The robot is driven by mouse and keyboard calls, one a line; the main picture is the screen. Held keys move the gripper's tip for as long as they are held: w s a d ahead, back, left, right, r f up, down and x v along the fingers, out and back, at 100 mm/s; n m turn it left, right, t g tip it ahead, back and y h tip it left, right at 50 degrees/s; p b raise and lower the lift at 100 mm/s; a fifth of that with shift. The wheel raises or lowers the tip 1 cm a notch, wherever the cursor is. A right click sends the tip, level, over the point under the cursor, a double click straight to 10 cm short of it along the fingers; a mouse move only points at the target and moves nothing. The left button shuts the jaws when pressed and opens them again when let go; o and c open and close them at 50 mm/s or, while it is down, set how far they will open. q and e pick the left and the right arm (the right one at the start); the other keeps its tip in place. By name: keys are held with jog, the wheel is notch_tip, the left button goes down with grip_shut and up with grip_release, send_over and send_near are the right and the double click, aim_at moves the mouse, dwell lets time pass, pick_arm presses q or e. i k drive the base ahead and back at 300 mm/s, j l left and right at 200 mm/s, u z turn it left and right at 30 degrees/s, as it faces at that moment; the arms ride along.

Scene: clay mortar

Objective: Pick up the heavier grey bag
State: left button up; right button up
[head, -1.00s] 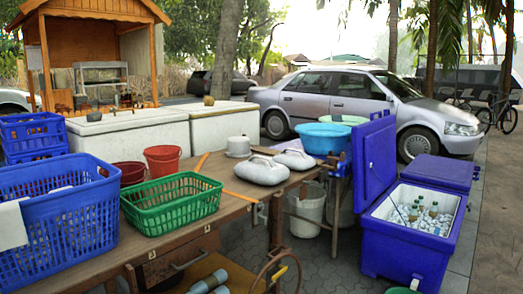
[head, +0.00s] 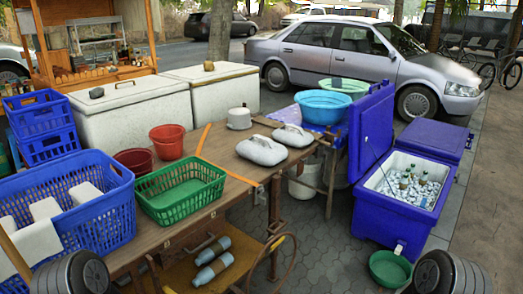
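Two grey bags with loop handles on top lie on the wooden table. The nearer grey bag (head: 261,151) looks larger and lies to the left. The farther grey bag (head: 294,136) lies just behind it to the right, close to the table's right end. Their weights cannot be told by sight. Dark rounded parts of my own arms show at the bottom left and bottom right corners. Neither gripper's fingers are in view, and nothing touches the bags.
The wooden table (head: 222,161) also holds a green basket (head: 181,190), a blue crate (head: 105,215), red buckets (head: 167,141) and a grey pot (head: 239,118). A blue cooler (head: 392,219) with bottles stands right, a green basin (head: 390,269) before it. Paving (head: 325,250) between is clear.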

aim_at(259, 149)
jog(key=i+l+z, duration=0.1)
jog(key=i+l, duration=0.2)
jog(key=i, duration=0.25)
jog(key=i+l+z, duration=0.1)
jog(key=i+l, duration=0.15)
jog(key=i, duration=0.25)
jog(key=i+l, duration=0.2)
jog(key=i, duration=0.35)
jog(key=i+l+z, duration=0.15)
jog(key=i, duration=0.4)
jog(key=i+l+z, duration=0.1)
jog(key=i+l, duration=0.15)
jog(key=i, duration=0.3)
